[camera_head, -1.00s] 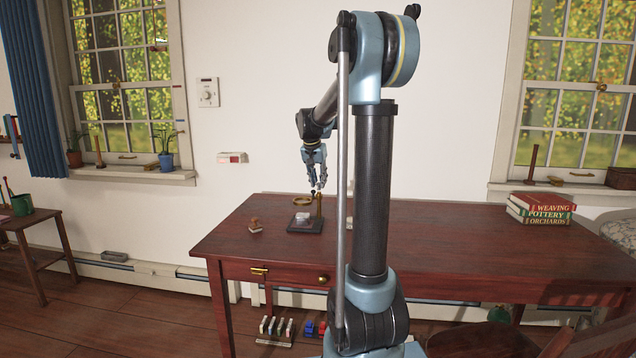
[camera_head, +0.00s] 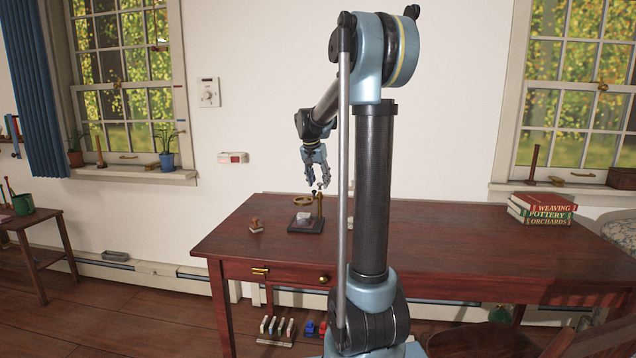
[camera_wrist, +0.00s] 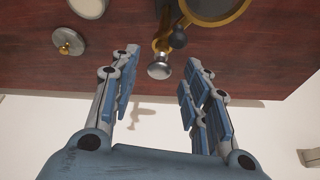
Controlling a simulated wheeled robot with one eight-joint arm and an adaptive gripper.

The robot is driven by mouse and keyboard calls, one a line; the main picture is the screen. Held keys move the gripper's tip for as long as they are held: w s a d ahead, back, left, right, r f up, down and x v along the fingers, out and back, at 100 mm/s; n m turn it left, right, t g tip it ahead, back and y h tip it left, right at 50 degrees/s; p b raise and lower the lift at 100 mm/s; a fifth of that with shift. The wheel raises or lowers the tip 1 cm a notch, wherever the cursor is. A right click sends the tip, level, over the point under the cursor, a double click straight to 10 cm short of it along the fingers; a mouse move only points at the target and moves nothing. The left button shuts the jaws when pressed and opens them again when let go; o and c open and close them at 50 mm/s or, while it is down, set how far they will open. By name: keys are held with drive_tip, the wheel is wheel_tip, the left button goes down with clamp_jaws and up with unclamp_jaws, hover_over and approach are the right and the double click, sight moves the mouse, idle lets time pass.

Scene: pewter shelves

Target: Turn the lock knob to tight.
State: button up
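A magnifier stand with a brass post (camera_head: 320,206) and a brass lens ring (camera_head: 303,200) stands on a dark base (camera_head: 305,229) on the desk. In the wrist view, a silver knob (camera_wrist: 159,68) shows near the post, with a dark rounded knob (camera_wrist: 178,40) beside the lens ring (camera_wrist: 240,8). I cannot tell which is the lock knob, and no tight mark is readable. My gripper (camera_head: 318,184) points down just above the post. In the wrist view my gripper (camera_wrist: 163,62) is open, with the silver knob in line with the gap between its fingers; contact is not visible.
In the wrist view, a round grey object with a brass top (camera_wrist: 68,42) lies nearby. Books (camera_head: 541,208) are at the desk's right.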

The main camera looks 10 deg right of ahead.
drive_tip(key=shift+r, duration=0.1)
drive_tip(key=v, duration=1.1)
drive_tip(key=shift+s+r, duration=0.15)
drive_tip(key=shift+r, duration=0.15)
drive_tip(key=shift+s+a, duration=0.1)
drive_tip(key=shift+a, duration=0.05)
drive_tip(key=s+f+n, duration=0.2)
drive_tip(key=s+f, duration=0.7)
drive_tip(key=s, duration=0.4)
drive_tip(key=s+d+f+n+g+y, duration=0.1)
drive_tip(key=s+f+n, duration=0.1)
drive_tip(key=s+f, duration=0.7)
drive_tip(key=s+d+f+n+y, duration=0.1)
drive_tip(key=s+f+n, duration=0.1)
drive_tip(key=s+f, duration=0.8)
drive_tip(key=s, duration=0.7)
drive_tip(key=shift+s+d+n, duration=0.15)
drive_tip(key=shift+s+n, duration=0.2)
drive_tip(key=shift+n, duration=0.05)
